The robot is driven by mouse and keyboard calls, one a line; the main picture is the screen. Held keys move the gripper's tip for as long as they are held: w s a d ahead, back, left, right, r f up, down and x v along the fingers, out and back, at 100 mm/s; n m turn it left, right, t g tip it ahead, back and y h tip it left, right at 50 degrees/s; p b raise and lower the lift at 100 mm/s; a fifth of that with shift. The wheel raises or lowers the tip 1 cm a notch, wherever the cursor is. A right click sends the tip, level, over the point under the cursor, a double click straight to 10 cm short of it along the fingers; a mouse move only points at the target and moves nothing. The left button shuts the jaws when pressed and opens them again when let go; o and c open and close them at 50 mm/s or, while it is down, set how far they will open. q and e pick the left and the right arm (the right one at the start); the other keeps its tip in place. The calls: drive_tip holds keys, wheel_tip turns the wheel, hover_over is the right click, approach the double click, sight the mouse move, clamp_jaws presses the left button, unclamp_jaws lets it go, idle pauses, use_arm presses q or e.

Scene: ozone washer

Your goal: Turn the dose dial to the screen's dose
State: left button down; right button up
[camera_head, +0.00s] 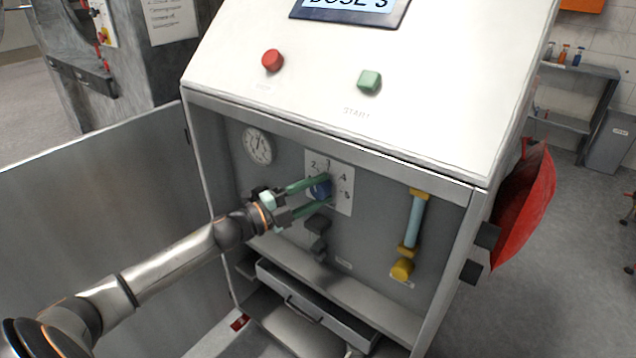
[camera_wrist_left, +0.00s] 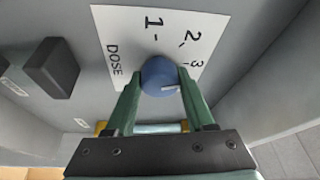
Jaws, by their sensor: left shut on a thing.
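The blue dose dial (camera_head: 321,189) sits on a white numbered plate (camera_head: 343,199) inside the open cabinet. My left gripper (camera_head: 319,187) reaches in from the left, its green fingers shut on either side of the dial. In the left wrist view the dial (camera_wrist_left: 159,75) is between the fingertips. Its white mark points right, toward the side of the 3; I cannot tell whether it lines up exactly. The plate (camera_wrist_left: 120,30) there shows DOSE, 1, 2 and 3. The screen (camera_head: 350,8) is cut off at the top and appears to read DOSE 3. My right gripper is not in view.
A red button (camera_head: 272,60) and a green button (camera_head: 369,82) are on the sloped panel above. A gauge (camera_head: 257,146) is left of the dial, a black knob (camera_head: 317,226) below, and a yellow-ended tube (camera_head: 414,222) right. An open drawer (camera_head: 315,305) is underneath.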

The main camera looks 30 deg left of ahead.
use_arm(q)
drive_tip(key=m+g+p, duration=0.1)
drive_tip(key=m+p, duration=0.1)
drive_tip(key=m, duration=0.1)
drive_tip(key=shift+r, duration=0.2)
drive_tip(key=shift+m, duration=0.3)
drive_tip(key=shift+g, duration=0.3)
drive_tip(key=shift+c, duration=1.4)
unclamp_jaws()
drive_tip(key=shift+f, duration=0.1)
drive_tip(key=shift+s+a+f, duration=0.1)
drive_tip(key=shift+s+a, duration=0.15)
drive_tip(key=shift+s, duration=0.15)
drive_tip(key=p+v, duration=0.1)
drive_tip(key=v, duration=1)
drive_tip(key=shift+s+p, duration=0.3)
drive_tip(key=shift+p, duration=0.05)
